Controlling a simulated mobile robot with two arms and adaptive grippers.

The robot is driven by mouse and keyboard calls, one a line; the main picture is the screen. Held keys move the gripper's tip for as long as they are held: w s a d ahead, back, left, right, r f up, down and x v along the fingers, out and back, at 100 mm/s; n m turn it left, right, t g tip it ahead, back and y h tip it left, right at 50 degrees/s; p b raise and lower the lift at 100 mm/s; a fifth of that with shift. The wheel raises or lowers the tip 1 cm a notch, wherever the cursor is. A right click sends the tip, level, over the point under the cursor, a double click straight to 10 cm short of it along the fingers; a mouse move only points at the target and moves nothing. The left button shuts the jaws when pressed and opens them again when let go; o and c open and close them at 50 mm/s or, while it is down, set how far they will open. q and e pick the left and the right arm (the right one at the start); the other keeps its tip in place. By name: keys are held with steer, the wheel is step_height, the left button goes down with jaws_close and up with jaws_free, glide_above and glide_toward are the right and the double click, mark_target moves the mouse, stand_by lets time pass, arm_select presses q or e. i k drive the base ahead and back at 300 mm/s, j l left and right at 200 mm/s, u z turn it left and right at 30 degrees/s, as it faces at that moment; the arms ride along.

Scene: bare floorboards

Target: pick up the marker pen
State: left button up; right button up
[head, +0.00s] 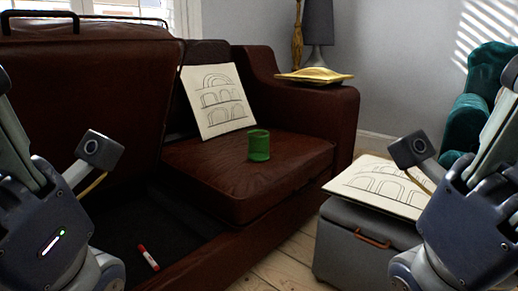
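The marker pen (148,257) is red and white. It lies flat on the dark floor of the open space inside the brown sofa's (245,178) frame, at lower left. Its whole length shows, and nothing is touching it. My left gripper (25,135) is at the left edge, above and left of the pen in the picture and apart from it. My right gripper (492,120) is at the right edge, far from the pen. Both are partly cut off by the frame, so their fingertips and any opening cannot be made out.
A green cup (259,146) stands on the sofa seat, before a leaning arch drawing (217,99). A raised brown panel (85,95) stands at left. A grey storage box (350,245) bears another drawing (378,187). A yellow object (314,75) lies on the armrest.

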mark_target(151, 262)
steer(key=i+j, duration=0.3)
steer(key=i, duration=0.2)
steer(key=i+j, duration=0.3)
steer(key=i, duration=0.2)
